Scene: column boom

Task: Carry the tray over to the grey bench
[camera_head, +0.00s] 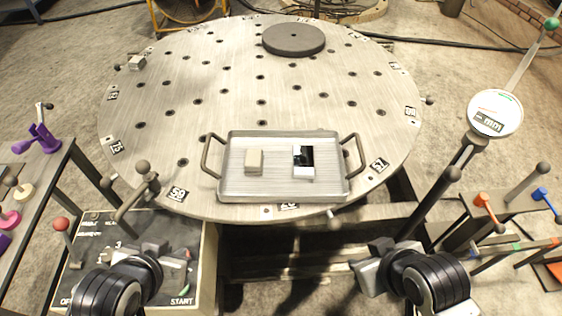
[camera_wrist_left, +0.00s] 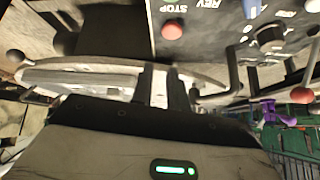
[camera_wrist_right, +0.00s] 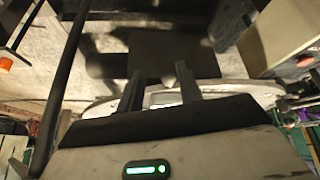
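The metal tray (camera_head: 228,185), with a raised rim and a bar handle at each end, rests on the near part of a round, perforated metal table (camera_head: 215,85). It holds a beige block (camera_head: 254,161) and a black-and-white block (camera_head: 303,172). My left gripper (camera_head: 172,262) is low, in front of the table and left of the tray; its fingers (camera_wrist_left: 162,85) look slightly apart and empty. My right gripper (camera_head: 370,262) is right of the tray and nearer me, open and empty, as the right wrist view (camera_wrist_right: 160,85) shows. Which surface is the grey bench is unclear.
A dark disc (camera_head: 293,39) and a small block (camera_head: 136,63) sit on the round table. A control box (camera_head: 95,250) stands front left. Side benches with coloured tools (camera_head: 38,135) (camera_head: 485,205) flank me. A round gauge (camera_head: 495,113) stands at right. The table's middle has free room.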

